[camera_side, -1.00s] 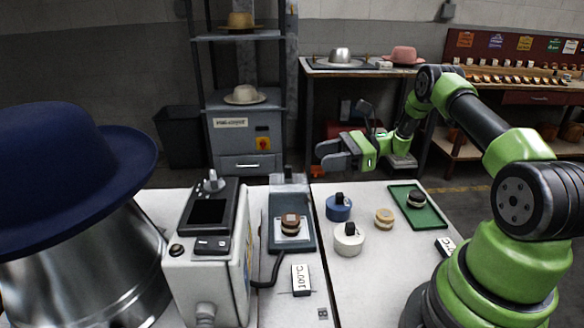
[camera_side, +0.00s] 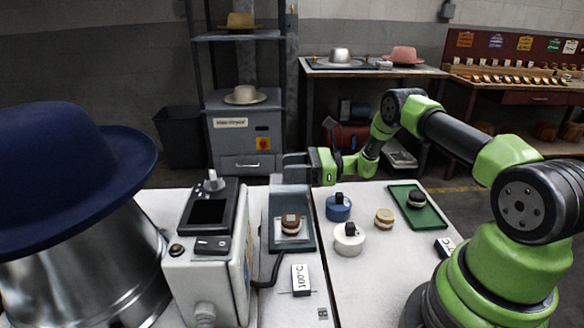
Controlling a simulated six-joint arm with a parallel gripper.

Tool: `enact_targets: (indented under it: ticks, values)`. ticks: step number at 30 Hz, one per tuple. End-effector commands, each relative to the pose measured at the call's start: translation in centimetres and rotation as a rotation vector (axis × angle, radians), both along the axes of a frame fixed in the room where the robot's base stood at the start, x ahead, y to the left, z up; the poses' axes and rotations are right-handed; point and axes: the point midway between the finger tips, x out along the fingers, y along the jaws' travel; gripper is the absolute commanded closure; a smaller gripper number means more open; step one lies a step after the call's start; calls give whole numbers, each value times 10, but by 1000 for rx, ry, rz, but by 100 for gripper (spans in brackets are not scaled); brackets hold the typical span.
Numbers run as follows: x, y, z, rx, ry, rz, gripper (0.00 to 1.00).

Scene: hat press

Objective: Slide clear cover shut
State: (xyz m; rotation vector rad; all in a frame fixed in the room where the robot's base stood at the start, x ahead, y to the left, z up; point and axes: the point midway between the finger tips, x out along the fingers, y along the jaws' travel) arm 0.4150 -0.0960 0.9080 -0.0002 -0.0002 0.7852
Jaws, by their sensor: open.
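A blue-grey device (camera_side: 304,241) stands on the white table left of my arm. A small brown round piece with a pale top (camera_side: 291,222) sits on its light square plate. I cannot make out the clear cover's outline, nor tell how far it is open. My gripper (camera_side: 284,168) is open at the far end of the device, with its grey fingers pointing left, over or just behind the raised back part. Whether the fingers touch anything there is unclear.
A control box with a dark screen (camera_side: 208,211) stands left of the device. A blue pot (camera_side: 339,208), a white pot (camera_side: 349,241), a tan disc (camera_side: 384,217) and a green tray (camera_side: 422,217) lie right. A big blue hat (camera_side: 60,180) fills the left.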

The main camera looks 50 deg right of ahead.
Motion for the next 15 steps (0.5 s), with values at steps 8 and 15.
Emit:
enact_targets:
  ticks: [8,15]
  values:
    - [1,1,0,0,0,1,64]
    - [0,1,0,0,0,1,100]
